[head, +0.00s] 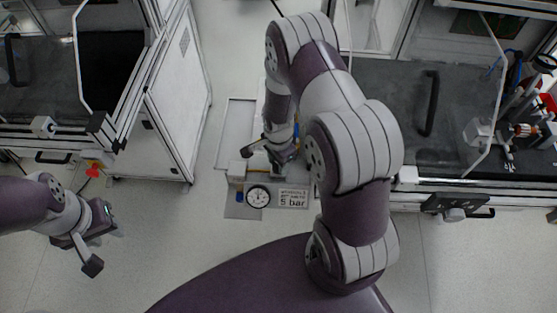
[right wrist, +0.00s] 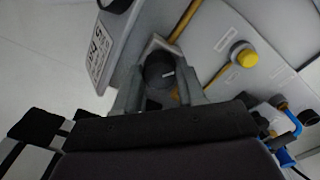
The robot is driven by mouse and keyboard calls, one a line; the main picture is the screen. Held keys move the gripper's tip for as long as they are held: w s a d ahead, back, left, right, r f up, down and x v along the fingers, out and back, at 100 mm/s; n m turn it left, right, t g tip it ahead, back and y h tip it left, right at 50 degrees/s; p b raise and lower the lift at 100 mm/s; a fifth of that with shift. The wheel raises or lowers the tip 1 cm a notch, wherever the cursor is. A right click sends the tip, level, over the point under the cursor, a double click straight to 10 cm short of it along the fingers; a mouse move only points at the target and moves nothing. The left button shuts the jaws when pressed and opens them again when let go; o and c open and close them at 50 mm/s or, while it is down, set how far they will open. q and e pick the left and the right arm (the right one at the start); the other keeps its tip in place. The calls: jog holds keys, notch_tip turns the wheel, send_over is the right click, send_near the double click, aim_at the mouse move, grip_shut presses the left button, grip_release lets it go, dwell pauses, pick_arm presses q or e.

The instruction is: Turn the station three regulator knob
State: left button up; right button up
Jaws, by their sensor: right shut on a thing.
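The right gripper is shut on the knob. In the head view my right gripper (head: 275,165) reaches down to the station panel, and the knob is hidden there.
A yellow button (right wrist: 245,56) and a yellow pipe (right wrist: 184,20) lie beside the knob, with blue fittings (right wrist: 290,122) further right. White-framed work cells stand at left (head: 160,120) and right (head: 420,190).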

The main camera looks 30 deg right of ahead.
jog(key=shift+w, duration=0.1)
jog(key=o, duration=1.1)
jog(key=shift+c, duration=0.2)
notch_tip(320, 180, up, 13)
jog(key=shift+f, duration=0.1)
